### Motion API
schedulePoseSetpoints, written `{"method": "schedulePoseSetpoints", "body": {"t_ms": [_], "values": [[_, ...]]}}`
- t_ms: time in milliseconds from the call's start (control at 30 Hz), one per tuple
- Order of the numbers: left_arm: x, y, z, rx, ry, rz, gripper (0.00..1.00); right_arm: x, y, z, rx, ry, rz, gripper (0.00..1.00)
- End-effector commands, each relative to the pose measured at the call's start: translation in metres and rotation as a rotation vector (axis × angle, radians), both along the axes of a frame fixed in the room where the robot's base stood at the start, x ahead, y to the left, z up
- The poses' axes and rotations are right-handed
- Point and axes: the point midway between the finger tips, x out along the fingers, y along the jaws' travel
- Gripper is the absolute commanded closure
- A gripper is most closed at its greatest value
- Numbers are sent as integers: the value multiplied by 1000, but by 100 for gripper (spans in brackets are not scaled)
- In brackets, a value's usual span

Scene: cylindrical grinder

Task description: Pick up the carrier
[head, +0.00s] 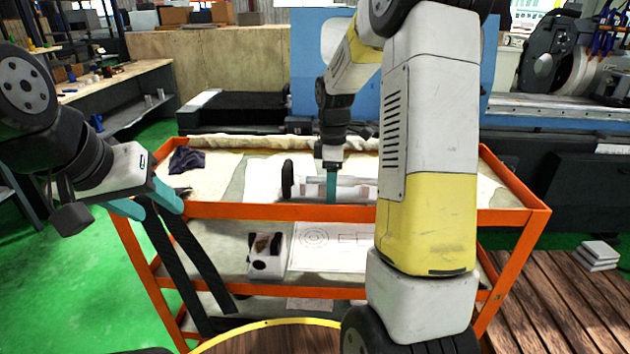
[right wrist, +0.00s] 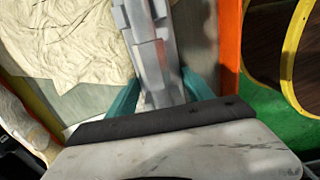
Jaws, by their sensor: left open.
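A grey stepped metal part (head: 349,190) lies on the top shelf of the orange cart, near its front edge. A dark upright disc (head: 287,180) stands at its left end. I cannot tell which piece is the carrier. My right gripper (head: 331,187) reaches down at the grey part. In the right wrist view its teal fingers (right wrist: 160,94) stand on either side of the grey part (right wrist: 153,50); whether they press on it is unclear.
The cart (head: 250,211) has an orange frame and a lower shelf with a white-and-black block (head: 266,254) and a drawing sheet (head: 330,246). A dark cloth (head: 187,160) lies at the top shelf's left. A machine (head: 560,117) stands behind, right.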

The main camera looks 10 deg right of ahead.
Motion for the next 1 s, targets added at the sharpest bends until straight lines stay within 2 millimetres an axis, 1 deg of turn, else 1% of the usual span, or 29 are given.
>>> {"method": "schedulePoseSetpoints", "body": {"t_ms": [33, 167, 200, 267, 300, 567, 667, 767, 1000], "values": [[0, 0, 0, 0, 0, 0, 52, 0, 0, 0, 0, 0, 0, 52], [0, 0, 0, 0, 0, 0, 52, 0, 0, 0, 0, 0, 0, 77], [0, 0, 0, 0, 0, 0, 52, 0, 0, 0, 0, 0, 0, 85], [0, 0, 0, 0, 0, 0, 52, 0, 0, 0, 0, 0, 0, 97], [0, 0, 0, 0, 0, 0, 52, 0, 0, 0, 0, 0, 0, 100], [0, 0, 0, 0, 0, 0, 52, 1, 0, 3, 0, -4, 0, 100], [0, 0, 0, 0, 0, 0, 52, 1, 0, 9, 0, -6, 0, 100], [0, 0, 0, 0, 0, 0, 52, 1, 0, 21, 0, -6, -1, 100], [0, 0, 0, 0, 0, 0, 52, 2, 0, 65, 0, -8, 0, 100]]}}
